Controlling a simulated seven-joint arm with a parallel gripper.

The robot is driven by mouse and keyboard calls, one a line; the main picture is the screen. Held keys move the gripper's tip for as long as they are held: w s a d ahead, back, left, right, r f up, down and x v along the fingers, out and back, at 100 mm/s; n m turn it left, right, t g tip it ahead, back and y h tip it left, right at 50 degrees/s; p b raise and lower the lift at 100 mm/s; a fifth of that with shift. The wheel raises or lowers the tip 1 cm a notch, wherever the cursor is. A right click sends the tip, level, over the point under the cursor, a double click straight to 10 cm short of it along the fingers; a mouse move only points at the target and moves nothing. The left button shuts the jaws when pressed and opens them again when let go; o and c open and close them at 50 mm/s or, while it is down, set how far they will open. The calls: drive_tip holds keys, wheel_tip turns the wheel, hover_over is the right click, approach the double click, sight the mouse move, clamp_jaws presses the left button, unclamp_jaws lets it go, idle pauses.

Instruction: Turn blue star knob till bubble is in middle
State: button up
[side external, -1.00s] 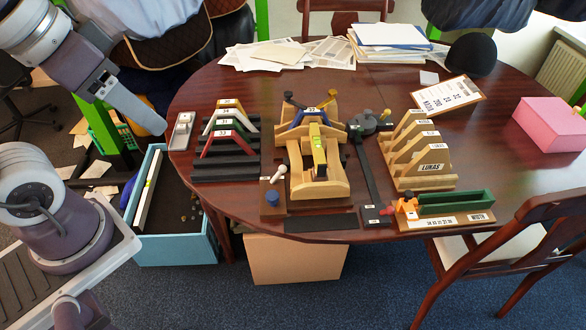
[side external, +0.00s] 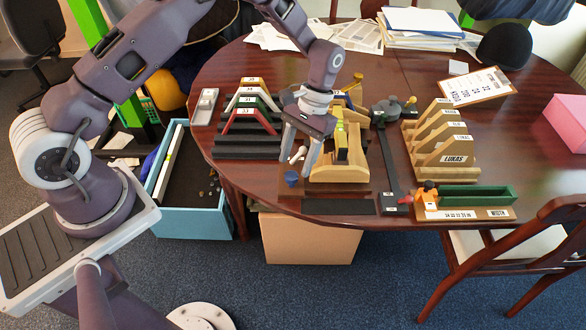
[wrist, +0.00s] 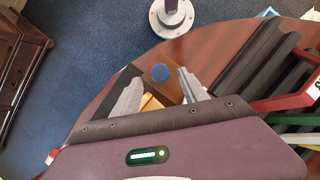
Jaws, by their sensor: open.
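The blue knob (side external: 291,178) stands at the front left corner of the wooden fixture's base, near the table's front edge. My gripper (side external: 297,167) points down over it, open and empty. In the wrist view the knob (wrist: 160,73) shows as a blue disc between the tips of my open gripper (wrist: 160,77). I cannot tell whether the fingers are level with it or above it. The yellow spirit level (side external: 341,141) lies on the wooden fixture (side external: 338,172), right of my gripper. Its bubble is too small to read.
A white-headed lever (side external: 298,154) stands close to my fingers. Black ridged rack (side external: 240,144) with coloured arches is at left. A dark arm (side external: 389,165), wooden saddle rack (side external: 440,160) and green trough (side external: 476,197) are at right. The front edge is near.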

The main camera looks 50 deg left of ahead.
sight(292, 175)
drive_tip(key=x, duration=0.3)
drive_tip(key=shift+f, duration=0.25)
drive_tip(key=shift+c, duration=0.4)
clamp_jaws()
drive_tip(key=m+y, duration=0.1)
drive_tip(key=m, duration=0.3)
drive_tip(key=shift+s+d+m+y, duration=0.1)
drive_tip(key=shift+d+m+y, duration=0.05)
drive_tip(key=shift+m+y, duration=0.25)
drive_tip(key=shift+o, duration=0.4)
unclamp_jaws()
drive_tip(key=v, duration=0.7)
drive_tip(key=shift+s+r, duration=0.1)
